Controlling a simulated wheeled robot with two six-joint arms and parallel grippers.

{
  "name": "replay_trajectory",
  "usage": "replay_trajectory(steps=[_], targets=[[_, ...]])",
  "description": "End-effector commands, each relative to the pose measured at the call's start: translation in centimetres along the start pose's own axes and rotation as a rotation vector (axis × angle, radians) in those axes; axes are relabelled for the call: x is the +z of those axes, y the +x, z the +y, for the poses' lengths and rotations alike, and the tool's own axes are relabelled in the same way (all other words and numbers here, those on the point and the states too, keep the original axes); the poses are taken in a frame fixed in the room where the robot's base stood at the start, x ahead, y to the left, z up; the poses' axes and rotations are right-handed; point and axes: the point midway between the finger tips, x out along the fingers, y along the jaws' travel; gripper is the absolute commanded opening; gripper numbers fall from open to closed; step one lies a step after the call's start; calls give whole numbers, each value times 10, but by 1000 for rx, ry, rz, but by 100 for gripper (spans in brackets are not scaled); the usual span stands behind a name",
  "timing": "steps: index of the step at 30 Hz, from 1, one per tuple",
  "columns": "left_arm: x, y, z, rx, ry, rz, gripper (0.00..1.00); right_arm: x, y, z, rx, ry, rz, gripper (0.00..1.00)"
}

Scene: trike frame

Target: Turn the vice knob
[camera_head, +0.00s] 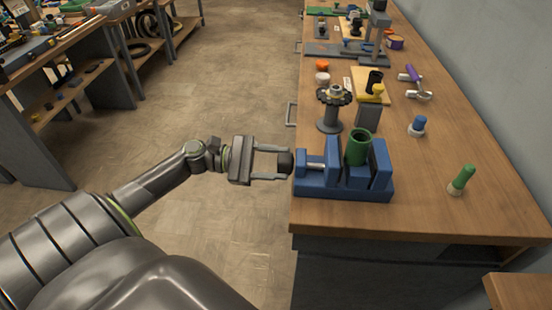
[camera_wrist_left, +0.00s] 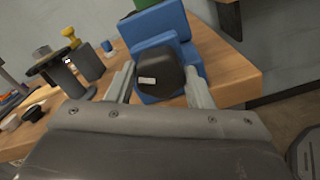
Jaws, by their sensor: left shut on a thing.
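The blue vice (camera_head: 340,188) stands at the near left edge of the wooden bench, with a green cylinder (camera_head: 358,148) upright between its jaws. Its black knob (camera_head: 285,161) sticks out to the left past the bench edge. My left gripper (camera_head: 284,162) reaches in from the left and is shut on the knob, one finger on each side. In the left wrist view the knob (camera_wrist_left: 158,74) sits between the two fingers, with a small pale label on it, and the blue vice (camera_wrist_left: 160,35) is behind it. My right gripper is not in view.
The floor (camera_head: 220,90) left of the bench is clear.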

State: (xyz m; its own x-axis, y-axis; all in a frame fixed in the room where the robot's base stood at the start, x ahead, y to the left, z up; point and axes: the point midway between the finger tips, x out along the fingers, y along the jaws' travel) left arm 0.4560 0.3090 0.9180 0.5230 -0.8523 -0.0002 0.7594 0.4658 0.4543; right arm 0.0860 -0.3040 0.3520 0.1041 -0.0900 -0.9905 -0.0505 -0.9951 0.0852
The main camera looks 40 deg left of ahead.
Motion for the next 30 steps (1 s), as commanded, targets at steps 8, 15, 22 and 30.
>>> replay_trajectory(steps=[8,15,22,30], targets=[[0,0,0,0,264,0,24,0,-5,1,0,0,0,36],[0,0,0,-1,492,0,24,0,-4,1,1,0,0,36],[0,0,0,-1,707,0,24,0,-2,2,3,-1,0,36],[0,0,0,-1,919,0,24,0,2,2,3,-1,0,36]])
